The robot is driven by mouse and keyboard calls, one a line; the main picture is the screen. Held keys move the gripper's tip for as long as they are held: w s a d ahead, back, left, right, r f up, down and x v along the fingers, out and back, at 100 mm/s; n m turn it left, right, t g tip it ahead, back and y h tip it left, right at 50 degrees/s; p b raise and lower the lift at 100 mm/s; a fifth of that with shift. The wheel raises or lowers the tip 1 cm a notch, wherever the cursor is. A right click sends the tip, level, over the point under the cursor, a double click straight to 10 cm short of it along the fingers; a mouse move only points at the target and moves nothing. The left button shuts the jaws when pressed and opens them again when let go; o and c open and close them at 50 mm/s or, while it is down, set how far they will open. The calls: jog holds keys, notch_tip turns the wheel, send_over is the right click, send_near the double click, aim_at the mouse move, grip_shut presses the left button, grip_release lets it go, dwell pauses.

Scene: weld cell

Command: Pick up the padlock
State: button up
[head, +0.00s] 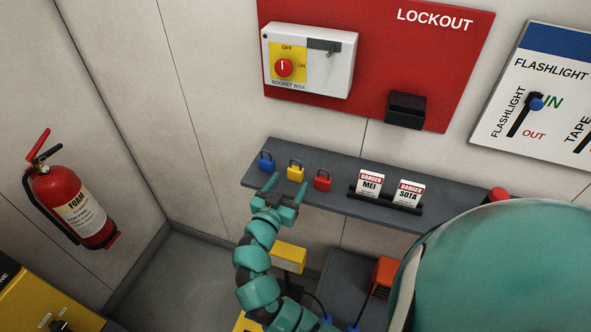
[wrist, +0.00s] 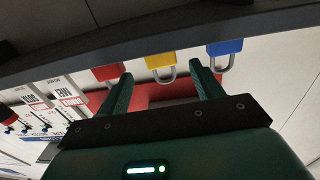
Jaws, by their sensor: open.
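Three padlocks stand in a row on a grey shelf (head: 340,212): a blue padlock (head: 265,162) at the left, a yellow padlock (head: 296,171) in the middle, and a red padlock (head: 323,181) at the right. My gripper (head: 286,187) is open and empty, at the front of the shelf near the yellow padlock. In the wrist view, which is upside down, the yellow padlock (wrist: 160,62) lies between and beyond my two fingertips (wrist: 161,76). The red padlock (wrist: 107,73) is near the left finger and the blue padlock (wrist: 225,48) is beyond the right finger.
Two danger tags, MEI (head: 370,183) and SOTA (head: 409,193), stand in a black holder to the right on the shelf. A socket box (head: 325,62) and a black bin (head: 405,110) are on the red lockout board above. A fire extinguisher (head: 75,205) hangs at left.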

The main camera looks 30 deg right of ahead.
aim_at(294, 171)
jog(key=shift+w+d+r+p, duration=0.2)
jog(key=shift+d+p, duration=0.05)
jog(key=shift+p, duration=0.05)
jog(key=p+x, duration=0.3)
jog(key=shift+w+d+r, duration=0.25)
jog(key=shift+w, duration=0.1)
jog(key=shift+w+d+f, duration=0.15)
jog(key=shift+w+d, duration=0.1)
jog(key=c, duration=1.1)
